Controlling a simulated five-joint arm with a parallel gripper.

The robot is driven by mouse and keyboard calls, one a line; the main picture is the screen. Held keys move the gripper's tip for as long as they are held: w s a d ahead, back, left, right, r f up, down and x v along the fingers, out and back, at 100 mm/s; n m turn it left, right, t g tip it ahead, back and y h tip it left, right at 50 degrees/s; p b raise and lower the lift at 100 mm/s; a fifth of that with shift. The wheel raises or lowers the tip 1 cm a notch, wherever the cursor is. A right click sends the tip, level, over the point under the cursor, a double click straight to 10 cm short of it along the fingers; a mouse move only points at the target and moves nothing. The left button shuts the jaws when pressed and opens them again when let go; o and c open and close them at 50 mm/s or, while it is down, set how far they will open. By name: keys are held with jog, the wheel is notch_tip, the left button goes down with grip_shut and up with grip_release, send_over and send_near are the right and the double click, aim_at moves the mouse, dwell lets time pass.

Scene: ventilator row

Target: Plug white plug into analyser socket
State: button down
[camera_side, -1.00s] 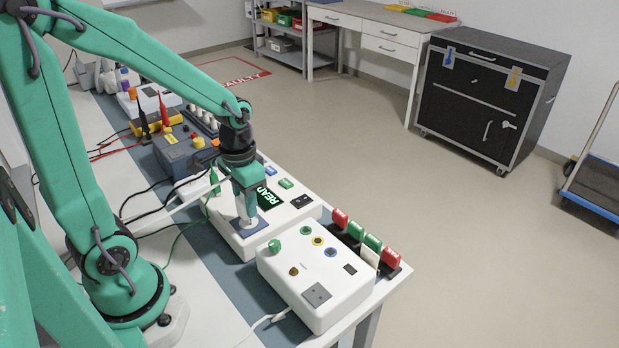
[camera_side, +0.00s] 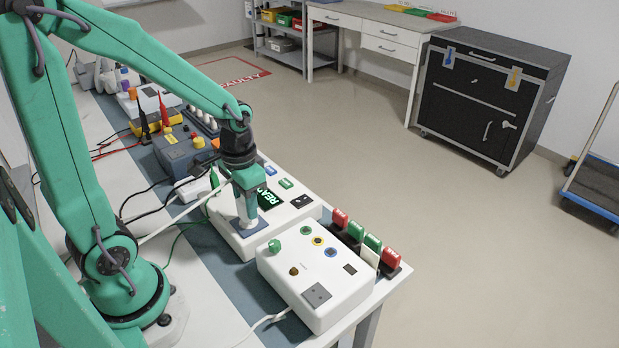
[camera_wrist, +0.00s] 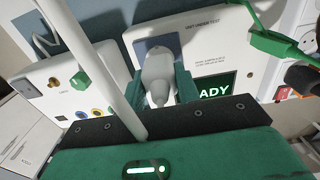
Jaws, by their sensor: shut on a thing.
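The white plug (camera_wrist: 157,78) is held between my gripper's two green fingers. In the wrist view it stands against the blue-grey socket plate (camera_wrist: 152,44) of the white analyser box (camera_wrist: 205,38). How deep it sits in the socket is hidden by the plug body. In the side view, my gripper (camera_side: 247,206) points down over the analyser socket plate (camera_side: 246,230), shut on the plug (camera_side: 247,222), which looks about upright. The analyser screen (camera_side: 268,198) is lit with green letters, partly covered by my gripper. The plug's white cable (camera_wrist: 110,70) runs across the wrist view.
A second white box (camera_side: 315,285) with coloured sockets stands in front of the analyser. A rack of red and green pieces (camera_side: 370,243) is at the bench edge. A green clip (camera_wrist: 280,45) is close by at the right. Grey-blue instruments (camera_side: 185,150) stand behind.

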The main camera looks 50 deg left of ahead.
jog(key=shift+f, duration=0.85)
dwell(0.3)
dwell(0.4)
jog(key=c, duration=0.9)
grip_release()
jog(key=shift+r, duration=0.1)
jog(key=shift+r, duration=3.8)
jog(key=shift+r, duration=0.1)
